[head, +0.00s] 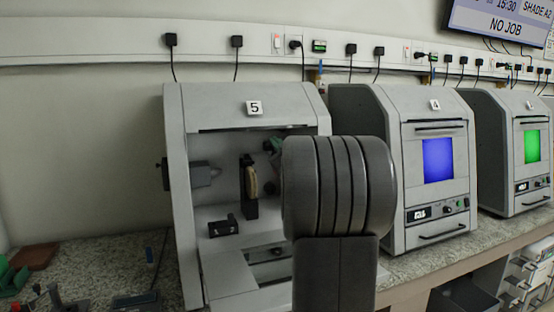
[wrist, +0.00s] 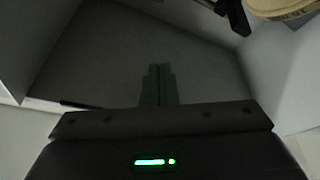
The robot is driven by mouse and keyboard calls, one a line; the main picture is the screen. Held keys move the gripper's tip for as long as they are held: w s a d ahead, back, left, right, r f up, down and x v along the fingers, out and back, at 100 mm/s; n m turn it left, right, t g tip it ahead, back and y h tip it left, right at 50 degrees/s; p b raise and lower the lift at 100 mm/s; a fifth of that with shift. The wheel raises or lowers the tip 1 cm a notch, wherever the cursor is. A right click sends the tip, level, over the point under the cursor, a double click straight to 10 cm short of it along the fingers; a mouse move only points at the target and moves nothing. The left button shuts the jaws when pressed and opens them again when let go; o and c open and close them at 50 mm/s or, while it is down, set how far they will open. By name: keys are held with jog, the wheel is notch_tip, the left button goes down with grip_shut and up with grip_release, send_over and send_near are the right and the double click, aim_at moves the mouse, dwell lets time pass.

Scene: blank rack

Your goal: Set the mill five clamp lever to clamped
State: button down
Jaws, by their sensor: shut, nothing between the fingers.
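Mill five (head: 254,108) stands open in the head view, marked with a 5. Inside it a tan disc (head: 252,181) sits upright in a dark holder (head: 248,208). In the wrist view the disc's edge (wrist: 285,8) shows at the top right, beside a dark bar-like part (wrist: 233,14). I cannot tell whether that part is the clamp lever or how the lever is set. My gripper (wrist: 158,70) is shut and empty, its greenish fingers together, pointing into the grey chamber. In the head view my arm hides most of it and the chamber's right side.
A grey spindle housing (head: 195,174) juts from the chamber's left wall, and a small black block (head: 224,226) sits on its floor. Mill four (head: 400,110) stands close on the right, with a blue window. Small tools and a brown block (head: 35,256) lie on the bench at left.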

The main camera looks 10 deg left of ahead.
jog(key=shift+r, duration=0.95)
notch_tip(320, 180, down, 10)
jog(key=b, duration=0.1)
notch_tip(320, 180, up, 11)
jog(key=p, duration=0.1)
notch_tip(320, 180, down, 12)
jog(key=b, duration=0.2)
notch_tip(320, 180, up, 8)
jog(key=g+h+p, duration=0.1)
jog(key=p, duration=1.6)
jog(key=shift+f, duration=0.15)
